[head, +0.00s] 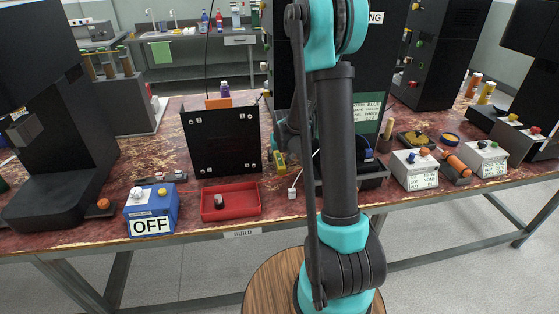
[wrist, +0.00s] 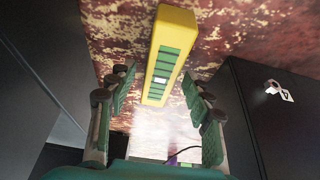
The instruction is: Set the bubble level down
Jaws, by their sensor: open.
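The bubble level (wrist: 177,28) is a yellow bar with a green graduated face, seen in the wrist view on the mottled red bench top (wrist: 112,28). My gripper (wrist: 161,92) is open, with one finger on each side of the level's near end and a visible gap on both sides. In the head view a small yellow piece, likely the level (head: 280,162), shows on the bench just right of the black upright panel (head: 222,142). My arm hides most of my gripper there.
Grey boxes with knobs (head: 415,183) stand to the right. In the wrist view, dark walls rise close on the left (wrist: 35,60) and right (wrist: 268,125).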

